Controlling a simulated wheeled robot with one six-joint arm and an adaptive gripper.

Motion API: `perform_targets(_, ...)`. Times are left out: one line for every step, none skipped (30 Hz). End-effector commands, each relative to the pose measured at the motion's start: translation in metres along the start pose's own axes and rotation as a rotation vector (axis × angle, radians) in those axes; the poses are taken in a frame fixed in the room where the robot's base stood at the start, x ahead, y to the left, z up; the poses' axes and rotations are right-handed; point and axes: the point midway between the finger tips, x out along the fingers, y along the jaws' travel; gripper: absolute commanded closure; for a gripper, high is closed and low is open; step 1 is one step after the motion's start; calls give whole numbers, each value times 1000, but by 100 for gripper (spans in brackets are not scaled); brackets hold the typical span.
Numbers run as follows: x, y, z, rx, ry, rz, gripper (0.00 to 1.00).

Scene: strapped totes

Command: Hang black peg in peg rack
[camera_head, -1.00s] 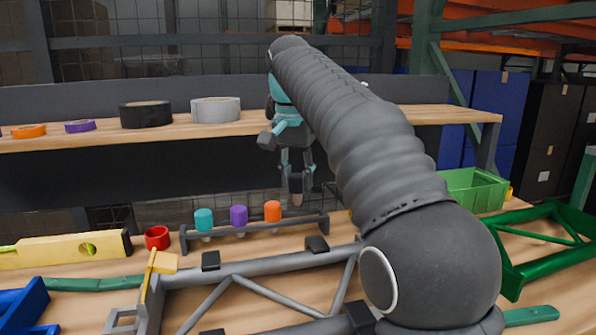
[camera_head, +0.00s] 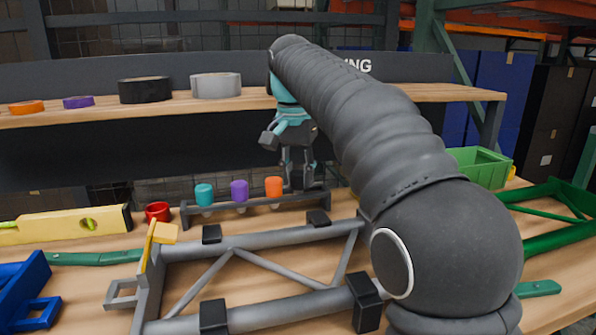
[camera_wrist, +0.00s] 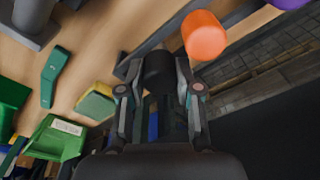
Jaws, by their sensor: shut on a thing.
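My gripper (camera_head: 298,184) is shut on the black peg (camera_wrist: 158,68), which shows between the fingertips in the wrist view. In the head view the peg cannot be made out against the dark fingers. The gripper is at the right end of the dark peg rack (camera_head: 187,216), just right of the orange peg (camera_head: 273,187). Teal (camera_head: 204,194), purple (camera_head: 239,190) and orange pegs stand in the rack; the orange one also shows in the wrist view (camera_wrist: 204,35). I cannot tell whether the black peg touches the rack.
A grey frame (camera_head: 270,238) with black blocks lies in front of the rack. A red cup (camera_head: 158,211) and yellow level (camera_head: 65,224) are to the left. A green bin (camera_head: 482,168) is right. A wooden shelf (camera_head: 225,101) with tape rolls runs behind.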

Motion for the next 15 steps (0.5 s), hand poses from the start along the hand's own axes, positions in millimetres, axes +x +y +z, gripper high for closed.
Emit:
perform_targets(1,0,0,0,0,0,100)
perform_targets(1,0,0,1,0,0,100)
perform_targets(2,0,0,1,0,0,100)
perform_targets(2,0,0,1,0,0,100)
perform_targets(2,0,0,1,0,0,100)
perform_targets(2,0,0,1,0,0,100)
perform_targets(2,0,0,1,0,0,100)
perform_targets(2,0,0,1,0,0,100)
perform_targets(2,0,0,1,0,0,100)
perform_targets(2,0,0,1,0,0,100)
perform_targets(2,0,0,1,0,0,100)
perform_targets(2,0,0,1,0,0,100)
perform_targets(2,0,0,1,0,0,59)
perform_targets(2,0,0,1,0,0,51)
perform_targets(2,0,0,1,0,0,41)
